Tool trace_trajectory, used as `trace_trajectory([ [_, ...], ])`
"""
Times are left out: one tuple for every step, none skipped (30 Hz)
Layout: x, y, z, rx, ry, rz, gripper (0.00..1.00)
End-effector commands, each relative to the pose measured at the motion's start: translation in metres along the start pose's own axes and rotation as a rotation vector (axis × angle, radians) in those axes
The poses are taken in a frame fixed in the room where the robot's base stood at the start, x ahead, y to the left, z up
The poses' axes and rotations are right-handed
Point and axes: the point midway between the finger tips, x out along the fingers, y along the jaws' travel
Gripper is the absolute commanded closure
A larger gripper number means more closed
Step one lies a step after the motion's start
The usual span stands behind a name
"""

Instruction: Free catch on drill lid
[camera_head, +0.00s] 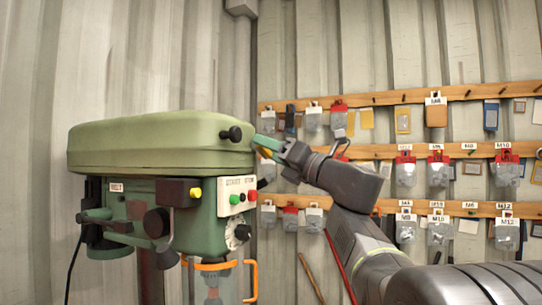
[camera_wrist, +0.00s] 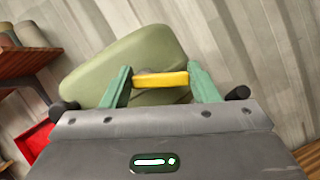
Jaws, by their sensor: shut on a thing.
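The drill's long green lid (camera_head: 160,143) lies closed on the green drill head (camera_head: 150,205). It also shows behind my fingers in the wrist view (camera_wrist: 125,65). A yellow catch (camera_wrist: 161,79) spans the gap between my two green fingers. My gripper (camera_head: 262,147) is at the lid's right end, shut on this yellow piece; in the wrist view the fingers (camera_wrist: 160,82) touch both its ends. A grey round part shows just behind it, mostly hidden. A black knob (camera_head: 235,133) sticks out of the lid's near side, left of my gripper.
The drill's front has a green button (camera_head: 234,199), a red button and a dial. An orange-framed guard (camera_head: 218,275) hangs below. Behind my arm, wooden rails (camera_head: 460,150) carry several bags and tags. A corrugated wall stands close behind.

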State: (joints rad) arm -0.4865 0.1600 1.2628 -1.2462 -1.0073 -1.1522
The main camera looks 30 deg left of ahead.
Motion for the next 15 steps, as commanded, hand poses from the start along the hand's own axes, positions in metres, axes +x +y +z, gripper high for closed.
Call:
trace_trajectory([
  [-0.0021, -0.0025, -0.0041, -0.026, -0.003, 0.012, 0.68],
  [-0.0021, -0.0024, -0.0038, -0.044, -0.003, 0.019, 0.68],
  [-0.0021, -0.0026, -0.0035, -0.068, -0.003, 0.028, 0.68],
  [-0.0019, -0.0026, -0.0030, -0.086, -0.003, 0.035, 0.68],
  [-0.0018, -0.0029, -0.0028, -0.103, -0.003, 0.043, 0.68],
  [-0.0016, -0.0024, -0.0020, -0.128, -0.004, 0.054, 0.68],
  [-0.0015, -0.0020, -0.0012, -0.147, -0.004, 0.061, 0.68],
  [-0.0013, -0.0019, -0.0005, -0.164, -0.004, 0.068, 0.68],
  [-0.0008, -0.0016, 0.0005, -0.185, -0.004, 0.076, 0.68],
  [-0.0006, -0.0016, 0.0009, -0.200, -0.004, 0.083, 0.68],
  [-0.0003, -0.0011, 0.0016, -0.214, -0.004, 0.088, 0.68],
  [0.0001, -0.0003, 0.0026, -0.228, -0.004, 0.095, 0.68],
  [0.0003, 0.0001, 0.0031, -0.237, -0.004, 0.098, 0.68],
  [0.0006, 0.0005, 0.0037, -0.244, -0.004, 0.101, 0.68],
  [0.0009, 0.0011, 0.0045, -0.251, -0.004, 0.104, 0.68],
])
